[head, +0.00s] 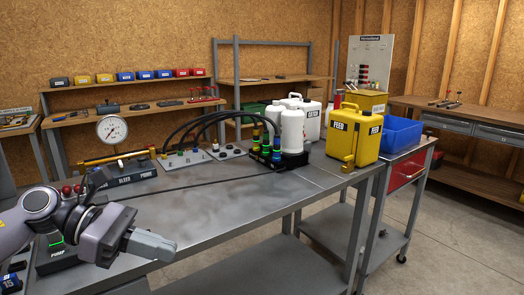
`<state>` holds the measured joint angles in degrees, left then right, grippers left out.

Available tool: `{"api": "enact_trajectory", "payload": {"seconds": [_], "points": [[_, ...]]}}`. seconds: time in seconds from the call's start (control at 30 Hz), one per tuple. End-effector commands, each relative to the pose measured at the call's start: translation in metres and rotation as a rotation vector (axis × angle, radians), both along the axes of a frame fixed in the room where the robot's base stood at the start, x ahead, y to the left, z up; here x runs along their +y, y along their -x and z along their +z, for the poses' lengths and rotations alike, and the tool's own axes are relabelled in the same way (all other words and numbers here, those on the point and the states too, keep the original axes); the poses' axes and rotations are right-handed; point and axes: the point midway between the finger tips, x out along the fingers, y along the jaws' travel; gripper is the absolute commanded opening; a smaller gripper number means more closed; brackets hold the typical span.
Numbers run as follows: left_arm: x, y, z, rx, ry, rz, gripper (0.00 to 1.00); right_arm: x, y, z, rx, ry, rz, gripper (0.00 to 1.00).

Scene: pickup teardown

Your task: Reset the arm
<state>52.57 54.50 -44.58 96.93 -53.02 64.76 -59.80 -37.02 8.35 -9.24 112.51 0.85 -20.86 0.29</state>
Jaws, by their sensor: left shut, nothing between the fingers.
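My left gripper (152,245) is at the lower left in the head view, above the near left part of the grey metal bench (215,200). Its fingers are together with nothing between them, and they point to the right. My left arm comes in from the left edge and hides part of the bench and a black unit behind it. My right gripper does not show.
A gauge (112,129) stands on the bench's far left beside a brass tube. A yellow FEED jug (354,135) and blue bin (400,133) stand right. The bench's middle is clear.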

Motion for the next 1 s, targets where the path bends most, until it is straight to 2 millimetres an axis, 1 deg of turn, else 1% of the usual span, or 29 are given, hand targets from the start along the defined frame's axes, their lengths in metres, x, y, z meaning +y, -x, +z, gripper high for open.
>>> {"api": "enact_trajectory", "payload": {"seconds": [0.03,0.1,0.23,0.3,0.4,0.47,0.57,0.67,0.77,0.8,0.87,0.9,0.97,1.0], "points": [[-0.017,0.003,-0.004,0.083,0.093,0.021,0.0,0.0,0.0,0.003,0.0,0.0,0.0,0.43],[-0.036,0.005,-0.006,0.202,0.223,0.067,0.0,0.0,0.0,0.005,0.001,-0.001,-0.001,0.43],[-0.059,0.006,-0.011,0.447,0.46,0.164,0.0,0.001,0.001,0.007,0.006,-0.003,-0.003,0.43],[-0.067,0.004,-0.015,0.591,0.586,0.222,0.0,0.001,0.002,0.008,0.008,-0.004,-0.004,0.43],[-0.07,0.001,-0.025,0.808,0.76,0.317,0.0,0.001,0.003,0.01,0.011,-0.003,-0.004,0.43],[-0.069,-0.001,-0.033,0.943,0.865,0.376,0.0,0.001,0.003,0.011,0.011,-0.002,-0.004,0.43],[-0.063,-0.004,-0.054,1.172,1.036,0.486,0.0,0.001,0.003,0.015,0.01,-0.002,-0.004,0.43],[-0.052,-0.003,-0.082,1.406,1.206,0.606,0.0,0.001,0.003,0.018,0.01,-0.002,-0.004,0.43],[-0.038,0.003,-0.118,1.64,1.374,0.736,0.0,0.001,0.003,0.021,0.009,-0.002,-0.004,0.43],[-0.031,0.008,-0.134,1.731,1.443,0.792,0.0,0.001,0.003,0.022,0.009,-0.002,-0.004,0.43],[-0.022,0.019,-0.16,1.866,1.546,0.879,0.0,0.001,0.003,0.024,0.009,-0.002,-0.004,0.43],[-0.016,0.027,-0.177,1.956,1.616,0.94,0.0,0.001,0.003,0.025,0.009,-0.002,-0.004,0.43],[-0.007,0.044,-0.205,2.087,1.723,1.034,0.0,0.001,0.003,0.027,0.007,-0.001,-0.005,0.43],[-0.001,0.057,-0.223,2.166,1.794,1.098,0.0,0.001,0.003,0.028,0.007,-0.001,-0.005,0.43]]}}
